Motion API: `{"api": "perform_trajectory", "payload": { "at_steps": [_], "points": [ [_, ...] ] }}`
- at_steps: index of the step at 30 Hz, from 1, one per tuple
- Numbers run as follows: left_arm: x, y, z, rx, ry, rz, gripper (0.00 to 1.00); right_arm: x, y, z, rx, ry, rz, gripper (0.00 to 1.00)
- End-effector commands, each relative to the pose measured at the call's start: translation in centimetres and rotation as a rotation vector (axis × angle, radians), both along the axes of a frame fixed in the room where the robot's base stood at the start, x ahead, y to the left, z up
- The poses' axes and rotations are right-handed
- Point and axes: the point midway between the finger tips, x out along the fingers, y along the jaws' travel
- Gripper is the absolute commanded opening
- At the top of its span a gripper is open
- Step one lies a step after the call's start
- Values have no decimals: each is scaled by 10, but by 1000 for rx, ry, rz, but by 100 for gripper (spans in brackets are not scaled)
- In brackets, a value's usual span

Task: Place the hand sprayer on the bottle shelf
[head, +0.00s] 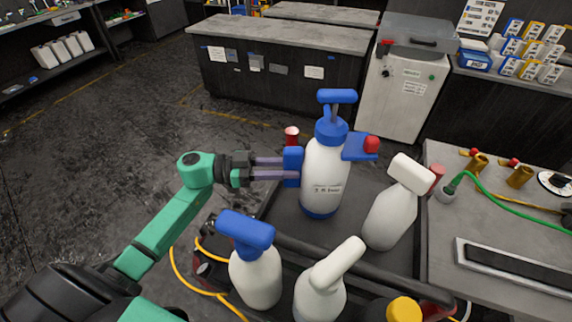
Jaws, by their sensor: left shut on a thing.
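The hand sprayer (324,175) is a white bottle with a blue collar, a blue pump handle on top and a blue base. It stands nearly upright over the dark tray in the head view. My left gripper (293,167) comes in from the left and is shut on the sprayer's upper body. A blue piece with a red tip sticks out on the sprayer's right side. I cannot tell whether its base touches the tray. A shelf (58,70) at the upper left holds several white bottles. My right gripper is out of view.
A white spray bottle (390,215) stands right of the sprayer. A blue-topped bottle (256,275) and another white one (320,292) stand in front. A grey bench (480,225) with a green hose is at right. Open floor (110,140) lies at left.

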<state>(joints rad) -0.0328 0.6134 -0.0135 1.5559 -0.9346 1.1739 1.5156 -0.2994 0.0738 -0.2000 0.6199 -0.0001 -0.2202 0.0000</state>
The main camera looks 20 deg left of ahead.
Motion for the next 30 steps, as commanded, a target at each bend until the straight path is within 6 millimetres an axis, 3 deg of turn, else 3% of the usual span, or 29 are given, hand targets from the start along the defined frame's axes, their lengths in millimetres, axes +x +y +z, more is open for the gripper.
{"api": "perform_trajectory", "payload": {
  "at_steps": [9,10,12,23,30],
  "points": [
    [0,1,-2,-3,-4,0,0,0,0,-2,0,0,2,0],
    [0,0,-3,1,-2,1,44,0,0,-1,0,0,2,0],
    [0,0,-2,0,-1,1,62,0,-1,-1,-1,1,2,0],
    [-1,3,-1,1,-1,1,62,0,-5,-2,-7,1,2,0],
    [-22,54,-8,6,3,2,62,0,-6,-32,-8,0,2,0]
  ]
}}
